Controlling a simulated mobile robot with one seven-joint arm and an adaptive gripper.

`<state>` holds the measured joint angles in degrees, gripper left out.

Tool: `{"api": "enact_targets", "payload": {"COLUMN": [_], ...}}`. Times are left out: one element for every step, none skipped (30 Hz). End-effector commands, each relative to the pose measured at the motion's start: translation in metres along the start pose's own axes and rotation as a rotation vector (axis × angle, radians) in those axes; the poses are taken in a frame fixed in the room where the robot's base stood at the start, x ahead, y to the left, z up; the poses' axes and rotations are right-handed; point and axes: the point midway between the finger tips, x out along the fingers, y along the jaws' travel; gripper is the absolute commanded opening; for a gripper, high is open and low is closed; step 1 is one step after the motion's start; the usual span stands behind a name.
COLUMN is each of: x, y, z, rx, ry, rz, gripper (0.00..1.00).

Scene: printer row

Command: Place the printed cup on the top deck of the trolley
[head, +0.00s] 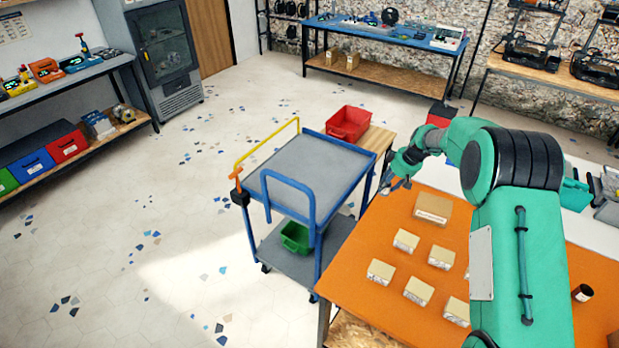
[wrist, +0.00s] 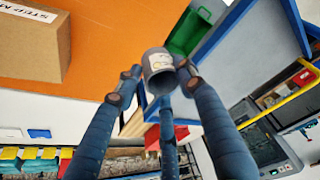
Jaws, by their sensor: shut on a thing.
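A grey cup (wrist: 158,68) with a small pale label sits between the fingers of my gripper (wrist: 155,78) in the wrist view. The fingers are shut on its sides, and its open mouth shows. In the head view my gripper (head: 393,182) is above the left edge of the orange table, just right of the trolley; I cannot make out the cup there. The trolley (head: 310,172) has a blue frame and a bare grey top deck. Part of the trolley (wrist: 262,42) also shows at the upper right of the wrist view.
A green bin (head: 295,237) stands on the trolley's lower deck. A red bin (head: 348,122) is behind the trolley. The orange table (head: 385,300) carries a cardboard box (head: 432,213) and several small boxes. Blue rails rise at the trolley's near end (head: 289,183), and a yellow handle (head: 265,145) at its left.

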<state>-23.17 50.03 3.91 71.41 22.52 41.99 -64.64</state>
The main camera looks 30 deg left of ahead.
Motion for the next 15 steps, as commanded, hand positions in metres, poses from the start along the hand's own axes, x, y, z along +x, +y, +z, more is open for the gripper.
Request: {"api": "enact_targets", "payload": {"x": [0.009,0.012,0.017,0.02,0.023,0.027,0.03,0.033,0.036,0.039,0.041,0.045,0.047,0.049,0.051], "y": [-0.017,-0.025,-0.037,-0.046,-0.055,-0.068,-0.077,-0.087,-0.1,-0.109,-0.118,-0.131,-0.139,-0.148,-0.158], "z": [-0.015,-0.023,-0.034,-0.041,-0.049,-0.059,-0.067,-0.074,-0.084,-0.09,-0.097,-0.105,-0.111,-0.117,-0.123], "rx": [-0.014,-0.019,-0.025,-0.03,-0.035,-0.041,-0.046,-0.05,-0.057,-0.062,-0.066,-0.073,-0.075,-0.08,-0.084], "ry": [0.001,0.001,0.001,0.001,0.001,0.001,0.002,0.002,0.002,0.002,0.002,0.003,0.003,0.003,0.004], "rz": [-0.003,-0.004,-0.006,-0.008,-0.01,-0.012,-0.014,-0.016,-0.017,-0.019,-0.02,-0.022,-0.024,-0.025,-0.027], "gripper": [0.24,0.24,0.24,0.24,0.24,0.24,0.24,0.24,0.24,0.24,0.24,0.24,0.24,0.24,0.24]}}
